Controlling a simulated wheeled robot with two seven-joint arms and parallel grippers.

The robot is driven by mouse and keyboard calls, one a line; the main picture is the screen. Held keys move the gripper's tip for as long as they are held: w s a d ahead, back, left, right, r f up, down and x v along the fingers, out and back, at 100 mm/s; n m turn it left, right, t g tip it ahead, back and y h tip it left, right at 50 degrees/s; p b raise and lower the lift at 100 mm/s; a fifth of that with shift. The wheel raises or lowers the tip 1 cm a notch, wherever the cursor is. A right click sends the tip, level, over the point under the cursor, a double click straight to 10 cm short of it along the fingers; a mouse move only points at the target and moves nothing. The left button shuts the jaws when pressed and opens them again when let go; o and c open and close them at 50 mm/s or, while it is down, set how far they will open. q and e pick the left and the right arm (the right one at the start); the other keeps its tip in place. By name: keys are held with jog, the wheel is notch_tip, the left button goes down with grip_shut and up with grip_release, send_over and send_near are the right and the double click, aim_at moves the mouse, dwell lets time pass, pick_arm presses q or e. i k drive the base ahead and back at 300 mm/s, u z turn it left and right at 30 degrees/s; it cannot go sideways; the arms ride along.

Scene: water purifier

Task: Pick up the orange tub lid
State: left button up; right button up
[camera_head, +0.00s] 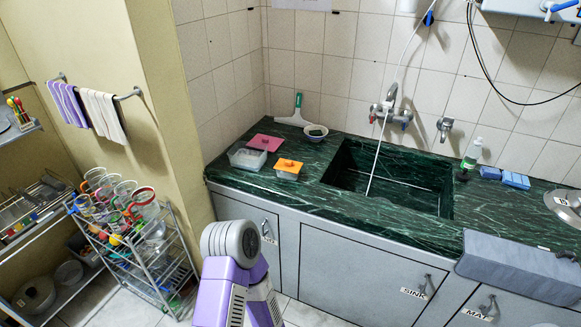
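The orange tub lid (289,165) is a small flat square with a darker knob in its middle. It rests on top of a small clear tub (286,175) on the green counter, left of the sink. Neither of my grippers is in view. A purple and grey link of my arm (228,285) rises from the bottom edge in front of the cabinets, well apart from the lid.
A clear open tub (247,158) and a pink lid (264,142) lie left of the orange lid. A squeegee (296,112) and a small dark-and-pale item (316,131) lie behind it. The sink (390,180) opens to its right. A dish rack (140,255) stands at left.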

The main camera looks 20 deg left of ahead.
aim_at(284, 165)
jog(key=u, duration=0.05)
jog(key=k, duration=0.4)
jog(key=u, duration=2.1)
jog(key=i, duration=0.9)
jog(key=z, duration=0.75)
jog(key=i, duration=0.75)
jog(key=z, duration=0.8)
